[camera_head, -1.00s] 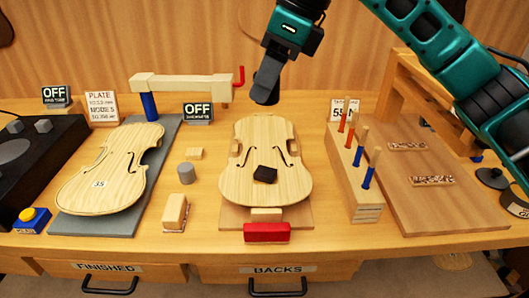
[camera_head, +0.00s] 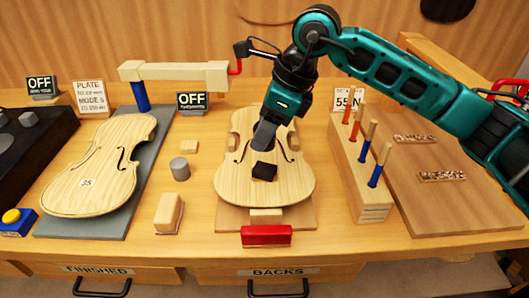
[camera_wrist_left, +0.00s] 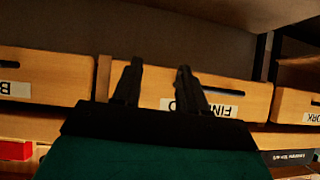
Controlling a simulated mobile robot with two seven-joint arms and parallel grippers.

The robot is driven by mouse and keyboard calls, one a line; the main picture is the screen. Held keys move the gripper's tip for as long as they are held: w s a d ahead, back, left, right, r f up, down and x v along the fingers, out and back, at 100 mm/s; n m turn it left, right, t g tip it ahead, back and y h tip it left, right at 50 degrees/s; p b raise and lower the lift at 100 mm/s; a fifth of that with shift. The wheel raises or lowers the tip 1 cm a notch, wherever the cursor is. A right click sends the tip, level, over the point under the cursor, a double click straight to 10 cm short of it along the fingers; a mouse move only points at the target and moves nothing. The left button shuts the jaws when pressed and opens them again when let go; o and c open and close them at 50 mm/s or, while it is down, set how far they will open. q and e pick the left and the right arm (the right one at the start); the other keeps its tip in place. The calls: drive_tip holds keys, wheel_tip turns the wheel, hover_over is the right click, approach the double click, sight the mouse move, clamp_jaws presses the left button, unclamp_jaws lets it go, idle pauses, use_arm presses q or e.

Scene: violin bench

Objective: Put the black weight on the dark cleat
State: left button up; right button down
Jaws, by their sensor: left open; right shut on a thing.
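The dark cleat (camera_head: 264,171) is a small, nearly black block lying on the pale violin plate (camera_head: 290,185), in the middle of the bench. My right gripper (camera_head: 264,144) points down over the plate, just behind the cleat in the head view. It is shut on a dark grey piece, which looks like the black weight (camera_head: 265,134). Its lower end shows just above the cleat in the picture; whether they touch I cannot tell. My left gripper (camera_wrist_left: 158,85) is open and empty in the left wrist view, in front of the drawers.
A grey cylinder (camera_head: 180,169) and wooden blocks (camera_head: 168,213) stand left of the plate. A red block (camera_head: 266,236) lies in front. A rack of handled tools (camera_head: 360,180) stands to the right. Another violin plate (camera_head: 95,175) lies on a grey board at left.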

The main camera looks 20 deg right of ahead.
sight(265, 168)
drive_tip(key=shift+f, duration=2.8)
use_arm(q)
drive_tip(key=shift+w+d+r, duration=0.1)
drive_tip(key=shift+w+r, duration=0.15)
drive_tip(key=shift+w, duration=0.15)
drive_tip(key=shift+f, duration=0.1)
use_arm(e)
drive_tip(key=shift+f, duration=0.1)
drive_tip(key=c, duration=1)
unclamp_jaws()
drive_tip(key=shift+f+b, duration=0.15)
drive_tip(key=shift+b, duration=0.15)
drive_tip(key=shift+c, duration=0.2)
drive_tip(key=o, duration=0.5)
drive_tip(key=shift+c, duration=0.2)
use_arm(q)
drive_tip(key=shift+s+d+f, duration=0.1)
drive_tip(key=shift+s, duration=0.05)
use_arm(e)
drive_tip(key=shift+r+p, duration=0.35)
use_arm(q)
drive_tip(key=shift+a, duration=0.2)
use_arm(e)
drive_tip(key=v, duration=1.1)
drive_tip(key=shift+d+r, duration=0.2)
drive_tip(key=shift+r, duration=0.1)
